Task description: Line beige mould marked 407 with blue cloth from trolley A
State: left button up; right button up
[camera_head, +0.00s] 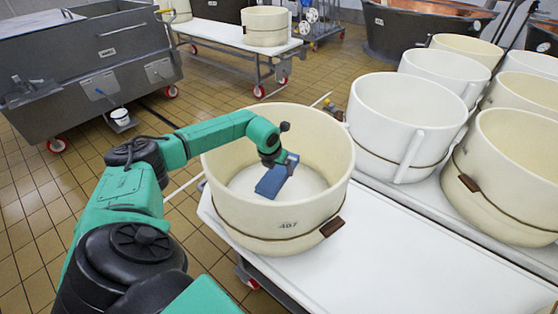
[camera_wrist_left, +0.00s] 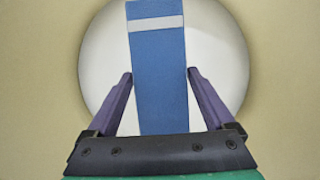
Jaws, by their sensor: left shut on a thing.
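The beige mould marked 407 (camera_head: 250,217) stands on the near end of a white table, open at the top. A brown strap runs around its lower wall. The blue cloth (camera_head: 271,181) is a folded strip inside the mould's opening, above the pale round floor. My left gripper (camera_head: 285,161) reaches down into the mould and is shut on the cloth. In the left wrist view the blue cloth (camera_wrist_left: 157,60), with a white band near its far end, lies between the two purple fingers. Whether the cloth touches the floor is unclear. My right gripper is not in view.
The white table (camera_head: 400,260) has bare top to the right of the mould. Several white and beige moulds (camera_head: 405,110) crowd its right side. A grey steel vat (camera_head: 100,65) on wheels and a white trolley (camera_head: 225,33) with moulds stand behind.

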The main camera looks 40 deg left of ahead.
pick_arm(q)
notch_tip(320, 180, down, 6)
jog(key=b, duration=0.3)
jog(key=shift+r, duration=0.15)
jog(key=o, duration=1.3)
jog(key=v, duration=1.4)
jog(key=shift+s+d+r, duration=0.1)
jog(key=shift+s+r, duration=0.05)
jog(key=shift+r, duration=0.2)
